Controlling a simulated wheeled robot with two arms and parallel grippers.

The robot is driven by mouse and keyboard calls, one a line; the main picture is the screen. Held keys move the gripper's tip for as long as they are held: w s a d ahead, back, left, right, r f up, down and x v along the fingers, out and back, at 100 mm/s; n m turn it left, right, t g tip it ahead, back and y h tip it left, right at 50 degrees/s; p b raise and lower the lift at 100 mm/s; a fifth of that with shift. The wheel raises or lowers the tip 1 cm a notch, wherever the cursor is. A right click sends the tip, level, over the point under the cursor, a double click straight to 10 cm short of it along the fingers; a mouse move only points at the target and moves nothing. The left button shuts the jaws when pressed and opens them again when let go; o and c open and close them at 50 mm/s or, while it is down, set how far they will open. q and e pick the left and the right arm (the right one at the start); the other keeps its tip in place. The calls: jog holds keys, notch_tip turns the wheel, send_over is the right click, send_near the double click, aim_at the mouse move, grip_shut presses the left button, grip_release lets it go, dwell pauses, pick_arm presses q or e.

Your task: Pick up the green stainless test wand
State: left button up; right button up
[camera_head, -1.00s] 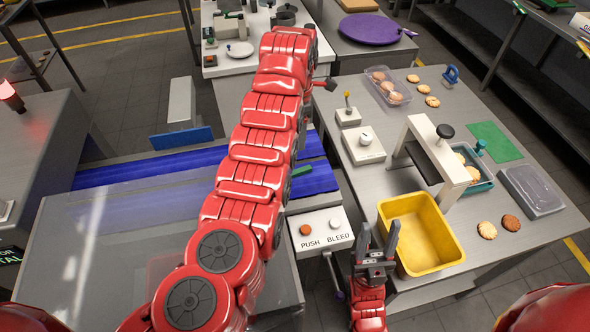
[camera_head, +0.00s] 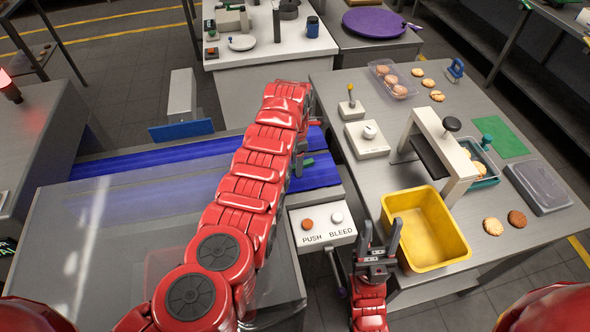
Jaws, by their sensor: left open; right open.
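A small green piece (camera_head: 308,162), which may be the test wand, shows at the right end of the blue belt, close beside my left arm. Most of it is hidden or too small to make out. My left gripper (camera_head: 298,163) is largely hidden behind its own red arm, low over the belt near the green piece. Its fingertips cannot be made out, and I see nothing held.
The push and bleed button box (camera_head: 322,224) stands between the belt (camera_head: 160,157) and my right gripper.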

pick_arm(q)
jog(key=shift+r, duration=0.1)
grip_shut()
dwell(0.3)
